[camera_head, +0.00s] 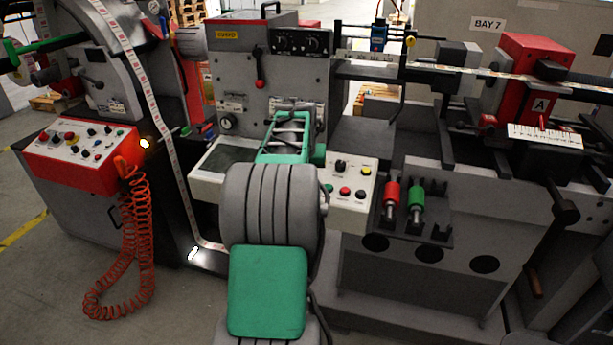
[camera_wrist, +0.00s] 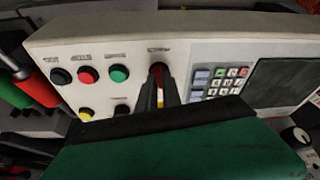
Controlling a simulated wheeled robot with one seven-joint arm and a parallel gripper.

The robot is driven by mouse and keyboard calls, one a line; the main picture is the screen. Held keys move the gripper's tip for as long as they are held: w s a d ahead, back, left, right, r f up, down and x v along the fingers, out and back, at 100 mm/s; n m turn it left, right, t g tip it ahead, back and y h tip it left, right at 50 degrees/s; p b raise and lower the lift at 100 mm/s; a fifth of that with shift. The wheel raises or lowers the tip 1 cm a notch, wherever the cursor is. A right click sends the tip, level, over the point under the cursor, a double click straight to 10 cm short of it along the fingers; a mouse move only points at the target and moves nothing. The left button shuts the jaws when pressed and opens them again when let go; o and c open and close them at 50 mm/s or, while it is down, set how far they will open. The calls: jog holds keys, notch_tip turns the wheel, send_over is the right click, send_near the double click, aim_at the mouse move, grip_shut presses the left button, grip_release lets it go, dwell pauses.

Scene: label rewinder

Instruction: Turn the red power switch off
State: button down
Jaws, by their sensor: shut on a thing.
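The red power switch (camera_wrist: 157,69) shows in the wrist view on the pale control panel (camera_wrist: 75,40), with a bit of yellow beside it. The two dark fingers of my gripper (camera_wrist: 159,84) are on either side of it, closed on it. The fingers cover most of the switch, so I cannot tell its setting. In the head view the panel (camera_head: 357,204) shows to the right of my arm, while my arm hides the switch and my fingertips.
Beside the switch are a green button (camera_wrist: 119,73), a red button (camera_wrist: 89,75), a keypad (camera_wrist: 222,82) and a dark screen (camera_wrist: 285,82). Red (camera_head: 391,196) and green (camera_head: 416,198) handled tools stand right of the panel. A red control box (camera_head: 80,155) with a coiled hose is at left.

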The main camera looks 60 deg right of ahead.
jog(key=shift+n+t, duration=0.3)
jog(key=shift+n, duration=1)
jog(key=c, duration=1.5)
grip_release()
jog(key=shift+r, duration=0.1)
jog(key=v, duration=0.7)
jog(key=shift+r, duration=0.35)
